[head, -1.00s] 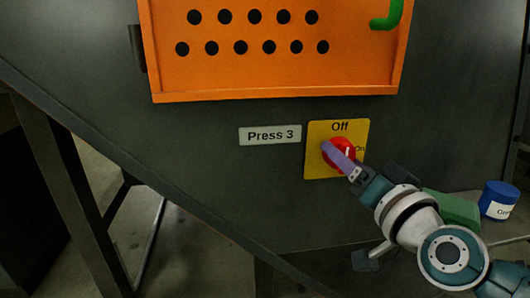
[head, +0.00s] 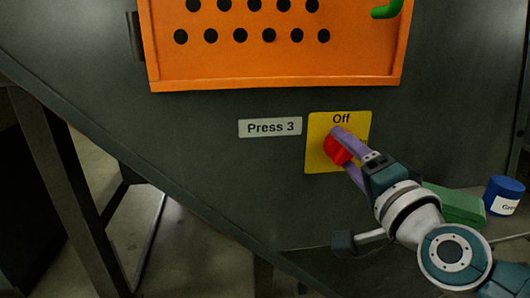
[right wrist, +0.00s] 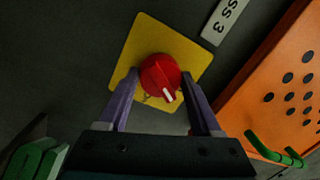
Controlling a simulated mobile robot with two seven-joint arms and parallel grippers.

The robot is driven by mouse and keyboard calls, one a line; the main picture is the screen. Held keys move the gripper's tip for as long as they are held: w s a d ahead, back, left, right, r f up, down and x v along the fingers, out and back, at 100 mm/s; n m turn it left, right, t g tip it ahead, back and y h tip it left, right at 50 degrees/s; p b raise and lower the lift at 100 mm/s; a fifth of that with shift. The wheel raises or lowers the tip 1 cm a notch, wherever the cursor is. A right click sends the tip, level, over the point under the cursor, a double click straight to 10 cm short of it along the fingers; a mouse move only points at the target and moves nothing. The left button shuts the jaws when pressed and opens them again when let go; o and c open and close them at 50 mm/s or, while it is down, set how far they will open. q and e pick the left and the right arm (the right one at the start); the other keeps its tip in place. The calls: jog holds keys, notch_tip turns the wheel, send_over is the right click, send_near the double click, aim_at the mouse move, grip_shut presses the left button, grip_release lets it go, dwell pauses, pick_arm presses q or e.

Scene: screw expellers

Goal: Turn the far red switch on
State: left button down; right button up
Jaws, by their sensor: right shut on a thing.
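The red switch (head: 339,153) is a round knob on a yellow plate (head: 318,165) fixed to the dark machine wall. The word "Off" is printed at the plate's top; the "On" label is hidden behind my gripper in the head view. My right gripper (head: 345,152) is shut on the red switch, with one purple finger on each side of it. In the right wrist view the switch (right wrist: 160,76) sits between the fingertips (right wrist: 159,84), and its white mark points down and slightly right. My left gripper is not in view.
A "Press 3" label (head: 270,127) is left of the plate. An orange perforated box (head: 275,72) with a green handle (head: 388,10) juts out above. A green block (head: 455,203) and a blue container (head: 503,194) are at right.

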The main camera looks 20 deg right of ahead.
jog(key=m+b, duration=0.1)
jog(key=m, duration=0.6)
jog(key=shift+a+f+h+b, duration=0.1)
jog(key=shift+h+b, duration=0.2)
jog(key=shift+b, duration=0.05)
jog(key=m+b, duration=0.1)
jog(key=m, duration=0.4)
jog(key=shift+h, duration=0.4)
jog(key=shift+m, duration=0.3)
jog(key=o, duration=1.4)
jog(key=v, duration=1)
jog(key=shift+p, duration=0.35)
jog(key=shift+w+a, duration=0.1)
